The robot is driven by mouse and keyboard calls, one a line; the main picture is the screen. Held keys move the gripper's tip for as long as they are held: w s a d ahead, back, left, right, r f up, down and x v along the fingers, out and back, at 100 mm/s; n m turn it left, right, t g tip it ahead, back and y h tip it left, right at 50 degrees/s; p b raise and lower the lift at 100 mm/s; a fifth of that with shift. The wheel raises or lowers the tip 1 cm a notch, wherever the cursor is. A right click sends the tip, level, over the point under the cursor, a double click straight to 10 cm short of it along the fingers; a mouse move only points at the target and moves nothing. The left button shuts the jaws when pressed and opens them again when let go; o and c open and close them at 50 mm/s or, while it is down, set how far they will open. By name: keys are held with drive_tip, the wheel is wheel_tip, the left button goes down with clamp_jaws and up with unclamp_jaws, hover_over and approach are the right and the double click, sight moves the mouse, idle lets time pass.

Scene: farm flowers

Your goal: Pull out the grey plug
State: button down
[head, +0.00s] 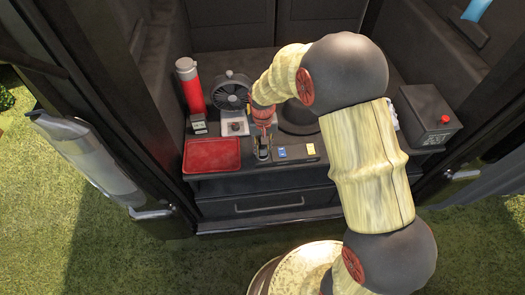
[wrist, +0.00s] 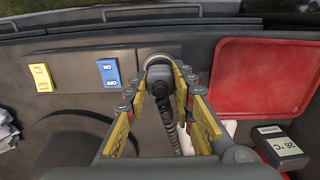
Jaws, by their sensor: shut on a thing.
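The grey plug (wrist: 159,82) is in the middle of the wrist view, with a coiled dark cable (wrist: 172,125) trailing from it. A pale round ring shows just behind the plug; I cannot tell whether the plug is still seated in it. My gripper (wrist: 160,72) has its yellow-padded fingers on both sides of the plug and is shut on it. In the head view my gripper (head: 262,150) is low over the dark panel, between the red tray and the switches. The plug is too small there to make out clearly.
A red tray (head: 212,168) lies close to the left in the head view. A blue switch (wrist: 109,73) and a yellow switch (wrist: 41,78) sit beside the plug. A small display box (wrist: 281,146), a red bottle (head: 190,86), a fan (head: 231,93) and a dark box (head: 428,113) stand around.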

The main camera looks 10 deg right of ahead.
drive_tip(key=shift+r+p, duration=1.5)
drive_tip(key=shift+r, duration=0.75)
